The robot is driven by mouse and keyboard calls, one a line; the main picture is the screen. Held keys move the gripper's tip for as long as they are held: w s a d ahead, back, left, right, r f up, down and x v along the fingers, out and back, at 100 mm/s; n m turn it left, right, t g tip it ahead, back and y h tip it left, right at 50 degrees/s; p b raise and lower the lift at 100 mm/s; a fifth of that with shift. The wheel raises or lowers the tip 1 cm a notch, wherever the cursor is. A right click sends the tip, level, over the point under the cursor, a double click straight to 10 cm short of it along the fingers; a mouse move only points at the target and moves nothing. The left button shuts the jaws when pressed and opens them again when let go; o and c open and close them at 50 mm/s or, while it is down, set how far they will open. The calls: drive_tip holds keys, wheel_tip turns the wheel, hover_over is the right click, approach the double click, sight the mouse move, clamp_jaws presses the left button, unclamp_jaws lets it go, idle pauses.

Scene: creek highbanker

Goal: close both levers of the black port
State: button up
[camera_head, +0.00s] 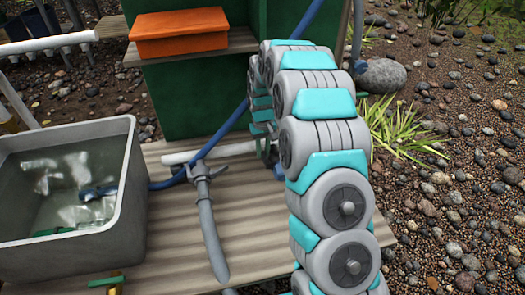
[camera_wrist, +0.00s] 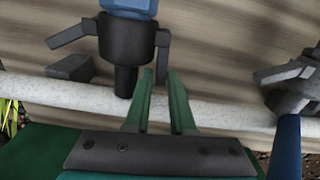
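The black port (camera_wrist: 126,45) shows at the top of the wrist view, with a blue hose end or cap (camera_wrist: 128,6) on it. Its left lever (camera_wrist: 68,36) sticks out sideways. Its right lever (camera_wrist: 162,52) hangs down close beside the body. My gripper (camera_wrist: 160,74) has two green fingers, apart with nothing between them. In the head view my gripper (camera_head: 263,132) is partly hidden by my arm, and the port cannot be made out.
A white pipe (camera_wrist: 50,92) runs across behind the fingers. A grey fitting (camera_wrist: 290,80) and a blue pipe (camera_wrist: 286,145) are at right. In the head view, a water tub (camera_head: 132,185) stands left, a grey hose (camera_head: 208,220) lies on the boards, and an orange box (camera_head: 178,32) sits behind.

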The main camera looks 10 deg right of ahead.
drive_tip(key=shift+o, duration=1.4)
drive_tip(key=shift+a, duration=0.1)
